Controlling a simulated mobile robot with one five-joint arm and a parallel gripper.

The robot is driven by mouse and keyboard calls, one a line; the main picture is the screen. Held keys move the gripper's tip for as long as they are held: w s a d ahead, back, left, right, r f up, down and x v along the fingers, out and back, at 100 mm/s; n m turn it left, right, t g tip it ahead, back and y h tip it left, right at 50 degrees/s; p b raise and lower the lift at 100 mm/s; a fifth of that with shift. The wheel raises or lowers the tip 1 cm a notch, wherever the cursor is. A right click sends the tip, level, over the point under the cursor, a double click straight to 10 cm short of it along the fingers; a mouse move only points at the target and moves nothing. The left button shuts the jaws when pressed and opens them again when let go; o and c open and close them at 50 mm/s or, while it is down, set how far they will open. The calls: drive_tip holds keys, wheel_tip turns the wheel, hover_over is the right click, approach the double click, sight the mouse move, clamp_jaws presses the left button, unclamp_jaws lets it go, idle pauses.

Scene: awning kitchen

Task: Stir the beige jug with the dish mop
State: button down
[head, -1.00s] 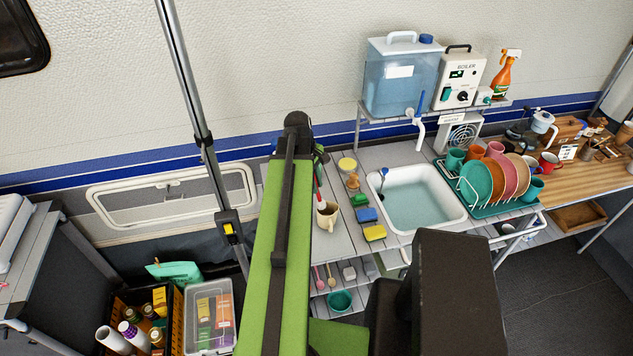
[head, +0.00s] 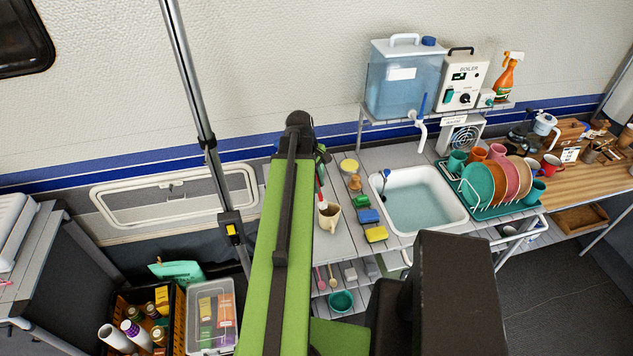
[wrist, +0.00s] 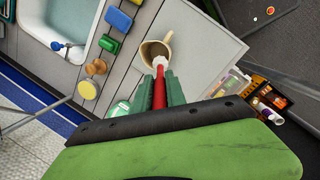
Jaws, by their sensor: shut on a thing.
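The beige jug (head: 334,219) stands upright near the left end of the grey counter, its handle on the right. It also shows in the wrist view (wrist: 151,49), with its open mouth towards me. The dish mop has a red handle (wrist: 159,91) and a pale head (wrist: 160,63). The head is at the jug's mouth, overlapping the opening; I cannot tell how deep it sits. My gripper (wrist: 161,88) is shut on the red handle, one green finger on each side. In the head view, my arm hides most of the gripper.
Blue (head: 368,216), yellow (head: 376,234) and green (head: 361,202) sponges lie right of the jug, beside the water-filled sink (head: 420,205). A dish rack (head: 485,208) is farther right.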

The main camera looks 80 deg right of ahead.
drive_tip(key=shift+r+p, duration=2.65)
drive_tip(key=shift+f, duration=0.15)
drive_tip(key=shift+s+f, duration=0.1)
